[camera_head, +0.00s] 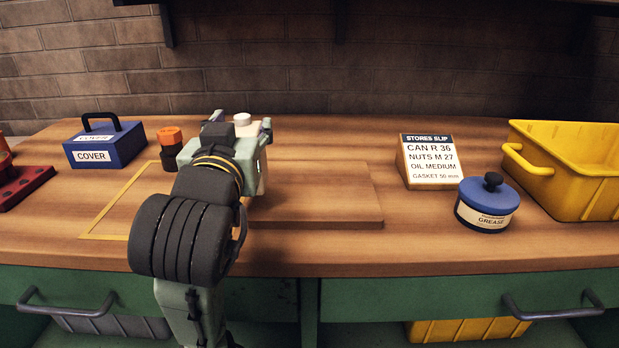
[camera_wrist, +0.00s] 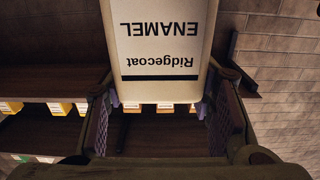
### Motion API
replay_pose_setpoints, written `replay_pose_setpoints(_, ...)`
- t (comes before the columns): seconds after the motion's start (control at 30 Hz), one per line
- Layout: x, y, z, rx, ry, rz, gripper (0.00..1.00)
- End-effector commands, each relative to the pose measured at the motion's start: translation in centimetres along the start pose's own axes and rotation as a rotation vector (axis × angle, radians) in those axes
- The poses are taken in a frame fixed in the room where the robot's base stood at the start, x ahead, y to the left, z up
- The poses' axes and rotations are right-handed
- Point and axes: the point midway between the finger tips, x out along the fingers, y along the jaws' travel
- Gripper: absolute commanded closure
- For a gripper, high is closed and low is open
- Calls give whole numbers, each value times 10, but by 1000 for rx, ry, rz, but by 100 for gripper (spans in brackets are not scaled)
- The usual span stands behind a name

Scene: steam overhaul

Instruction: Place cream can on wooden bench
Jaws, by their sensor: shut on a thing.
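The cream can (camera_wrist: 160,50), labelled "Ridgecoat ENAMEL", is between the fingers of my gripper (camera_wrist: 162,108) in the wrist view, its lettering upside down there. The rest is hidden by my gripper and arm. The can is over the wooden bench (camera_head: 330,148), near the left end of a flat wooden board (camera_head: 325,207). I cannot tell whether its base touches.
A yellow-outlined area (camera_head: 105,237) lies left of my arm, with an orange-capped dark jar (camera_head: 170,150) near its back. A blue cover box (camera_head: 105,145) stands farther left. Right are a stores slip (camera_head: 428,160), a blue-lidded grease tin (camera_head: 487,205) and a yellow crate (camera_head: 575,180).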

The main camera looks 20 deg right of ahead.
Motion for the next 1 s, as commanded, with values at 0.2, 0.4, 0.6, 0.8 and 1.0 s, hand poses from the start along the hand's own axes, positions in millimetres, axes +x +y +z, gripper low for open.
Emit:
replay_pose_setpoints(0.2, 2, -2, -1, 0, 2, -1, 100)
replay_pose_setpoints(0.4, 25, -19, -5, -5, -4, 1, 100)
replay_pose_setpoints(0.6, 35, -26, -6, -3, -5, 4, 100)
replay_pose_setpoints(0.8, 41, -32, -4, -3, -4, 1, 100)
replay_pose_setpoints(1.0, 72, -58, 6, -2, -1, -2, 100)
